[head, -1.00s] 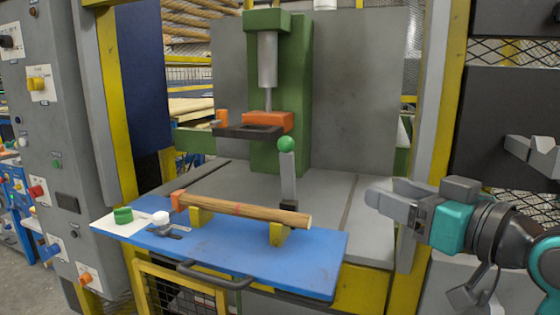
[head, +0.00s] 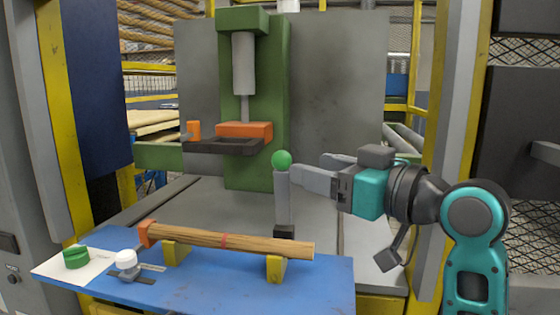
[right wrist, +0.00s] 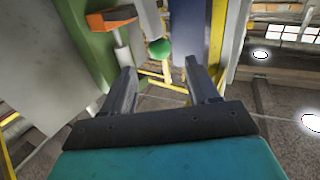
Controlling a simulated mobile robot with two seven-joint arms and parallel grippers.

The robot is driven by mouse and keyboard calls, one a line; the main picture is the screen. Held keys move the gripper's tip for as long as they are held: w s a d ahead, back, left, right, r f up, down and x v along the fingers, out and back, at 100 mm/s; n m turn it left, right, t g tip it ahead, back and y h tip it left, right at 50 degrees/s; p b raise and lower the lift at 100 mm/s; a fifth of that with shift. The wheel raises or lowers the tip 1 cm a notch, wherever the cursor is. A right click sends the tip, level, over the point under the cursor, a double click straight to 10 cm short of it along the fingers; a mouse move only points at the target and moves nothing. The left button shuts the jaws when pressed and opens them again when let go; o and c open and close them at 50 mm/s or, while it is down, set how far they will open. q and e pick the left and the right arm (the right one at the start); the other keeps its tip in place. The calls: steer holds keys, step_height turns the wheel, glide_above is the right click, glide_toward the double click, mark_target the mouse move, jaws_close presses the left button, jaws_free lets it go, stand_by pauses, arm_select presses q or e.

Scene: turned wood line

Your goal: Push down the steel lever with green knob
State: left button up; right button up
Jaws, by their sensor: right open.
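The steel lever (head: 283,201) stands upright behind the blue board, with its round green knob (head: 281,160) on top. My right gripper (head: 294,170) is close beside the lever on its right, a little below knob height. Its jaws are open and empty. In the right wrist view the green knob (right wrist: 160,48) shows beyond and between the two fingertips (right wrist: 160,66). I cannot tell whether a finger touches the lever. My left gripper is in neither view.
A wooden rod (head: 225,240) rests on yellow supports on the blue board (head: 215,283). A green press (head: 265,95) with an orange head (head: 244,131) stands behind the lever.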

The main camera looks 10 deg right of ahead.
mark_target(289, 162)
steer(key=x, duration=0.8)
steer(key=shift+w+a+b, duration=0.1)
steer(key=shift+w+b, duration=0.05)
steer(key=shift+b, duration=0.15)
jaws_close()
